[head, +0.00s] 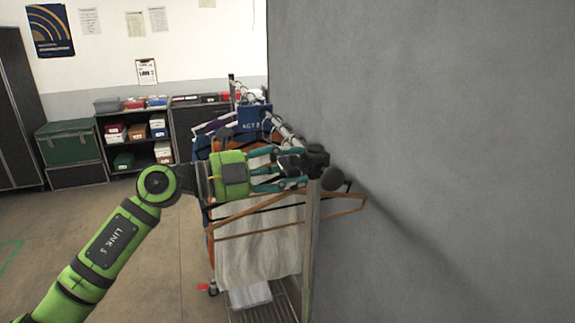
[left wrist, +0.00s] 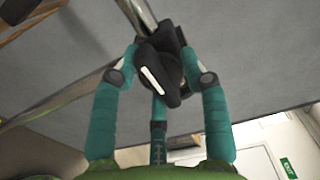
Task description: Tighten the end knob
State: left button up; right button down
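The end knob (head: 291,160) is a dark, chunky piece at the near end of the garment rack's top rail (head: 283,128). In the left wrist view the knob (left wrist: 168,88) is black with a white stripe. My left gripper (head: 296,168) reaches it from the left, level with the rail. Its teal fingers bend in around the knob from both sides, with a third finger below, in the left wrist view (left wrist: 159,64). The pale fingertips appear to touch it. The knob's far side is hidden. My right gripper is not in view.
Hangers and clothes (head: 260,245) hang on the rack close under my gripper. A grey wall (head: 430,120) runs close along the right. Shelves (head: 135,130) and a green case (head: 70,143) stand at the back. The floor (head: 160,250) at left is mostly clear.

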pick_arm(q)
jog(key=c, duration=0.3)
jog(key=shift+f+m+b, duration=0.15)
jog(key=shift+m+b, duration=0.75)
jog(key=shift+b, duration=0.25)
jog(key=m+b, duration=1)
jog(key=m, duration=0.1)
jog(key=shift+m+b, duration=0.3)
jog(key=shift+b, duration=0.1)
jog(key=shift+m+b, duration=1.15)
jog(key=shift+m, duration=1.15)
jog(key=o, duration=1.1)
jog(key=shift+d, duration=0.1)
